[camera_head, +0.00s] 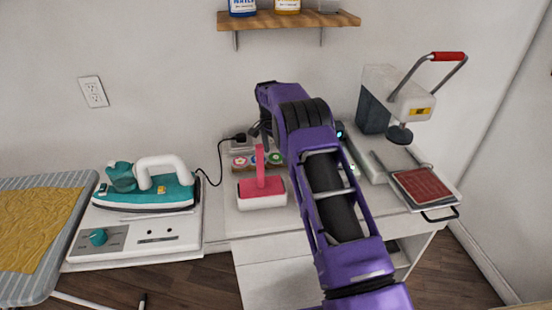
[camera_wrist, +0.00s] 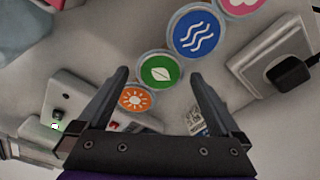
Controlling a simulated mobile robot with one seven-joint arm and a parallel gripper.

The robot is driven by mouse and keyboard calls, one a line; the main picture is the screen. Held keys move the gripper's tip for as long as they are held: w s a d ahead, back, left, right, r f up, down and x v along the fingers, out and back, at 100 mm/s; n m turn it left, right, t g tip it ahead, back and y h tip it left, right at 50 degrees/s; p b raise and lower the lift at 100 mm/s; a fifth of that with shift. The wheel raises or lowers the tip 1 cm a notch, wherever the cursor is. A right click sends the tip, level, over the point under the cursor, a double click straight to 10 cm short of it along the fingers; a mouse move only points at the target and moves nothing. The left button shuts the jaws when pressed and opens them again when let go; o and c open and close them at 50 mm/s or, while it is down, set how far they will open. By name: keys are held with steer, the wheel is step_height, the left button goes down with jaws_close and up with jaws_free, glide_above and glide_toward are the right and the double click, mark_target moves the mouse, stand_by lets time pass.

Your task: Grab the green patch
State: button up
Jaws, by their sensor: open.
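The green patch (camera_wrist: 161,69) is a round disc with a white leaf, lying on the pale surface in the wrist view. It sits in a row between a blue wave patch (camera_wrist: 197,32) and an orange sun patch (camera_wrist: 135,98). My gripper (camera_wrist: 160,78) is open, and its two fingers stand either side of the green patch in the picture. Whether they are level with it or above it I cannot tell. In the head view, a green patch (camera_head: 275,159) shows beside my purple arm, and the fingers are hidden behind the arm.
A pink and white tool (camera_head: 262,193) stands on the cabinet left of my arm. A heat press (camera_head: 395,118) stands at the right. A teal iron (camera_head: 148,188) rests at the left. A wooden shelf (camera_head: 288,20) hangs above. A pink patch (camera_wrist: 243,5) lies past the blue one.

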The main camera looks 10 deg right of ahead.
steer(key=shift+f, duration=0.25)
stand_by(0.3)
jaws_close()
stand_by(0.4)
stand_by(0.3)
